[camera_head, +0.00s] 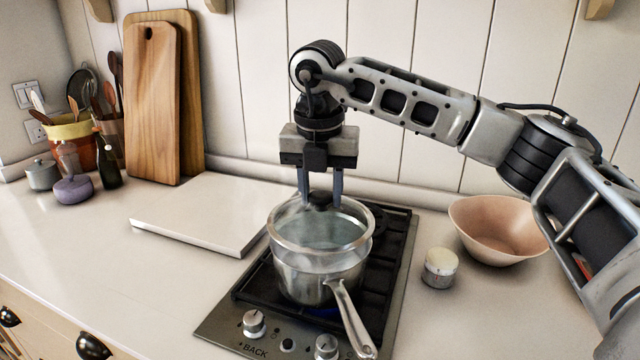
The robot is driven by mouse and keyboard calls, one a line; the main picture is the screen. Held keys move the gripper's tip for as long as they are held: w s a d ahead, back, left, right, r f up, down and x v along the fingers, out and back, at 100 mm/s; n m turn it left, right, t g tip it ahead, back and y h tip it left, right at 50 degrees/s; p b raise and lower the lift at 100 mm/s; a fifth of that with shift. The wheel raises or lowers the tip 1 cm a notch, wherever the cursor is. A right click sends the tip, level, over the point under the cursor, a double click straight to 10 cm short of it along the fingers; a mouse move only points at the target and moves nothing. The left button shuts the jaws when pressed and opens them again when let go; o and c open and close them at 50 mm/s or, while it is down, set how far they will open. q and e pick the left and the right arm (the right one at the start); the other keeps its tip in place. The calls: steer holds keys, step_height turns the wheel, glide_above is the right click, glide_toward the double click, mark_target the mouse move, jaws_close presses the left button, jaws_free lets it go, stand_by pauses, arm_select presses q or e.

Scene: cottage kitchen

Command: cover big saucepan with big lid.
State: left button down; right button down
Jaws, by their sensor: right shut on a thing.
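The big saucepan (300,280) is a steel pan on the black hob, with its long handle pointing to the front right. The big lid (322,233) is see-through glass with a pale metal rim. It is over the pan's mouth and looks slightly tilted; I cannot tell whether its rim touches the pan all round. My right gripper (320,190) points down from above and is shut on the lid's dark knob, near the back of the pan. My left gripper is not in view.
The hob (392,262) has knobs along its front. A white board (195,222) lies left of it. A small lidded jar (440,268) and a pinkish bowl (497,232) stand to the right. Wooden cutting boards (152,105) lean on the wall. The front left counter is clear.

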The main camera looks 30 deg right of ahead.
mark_target(321, 194)
step_height(321, 194, down, 2)
steer(key=shift+f+b, duration=0.2)
steer(key=shift+b, duration=0.35)
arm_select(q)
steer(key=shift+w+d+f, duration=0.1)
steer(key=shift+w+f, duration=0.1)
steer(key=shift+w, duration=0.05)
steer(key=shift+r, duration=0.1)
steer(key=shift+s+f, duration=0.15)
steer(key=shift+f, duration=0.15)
arm_select(e)
steer(key=shift+w, duration=0.1)
arm_select(q)
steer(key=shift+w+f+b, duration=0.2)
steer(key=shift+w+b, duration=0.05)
steer(key=shift+b, duration=0.15)
arm_select(e)
steer(key=shift+f, duration=0.5)
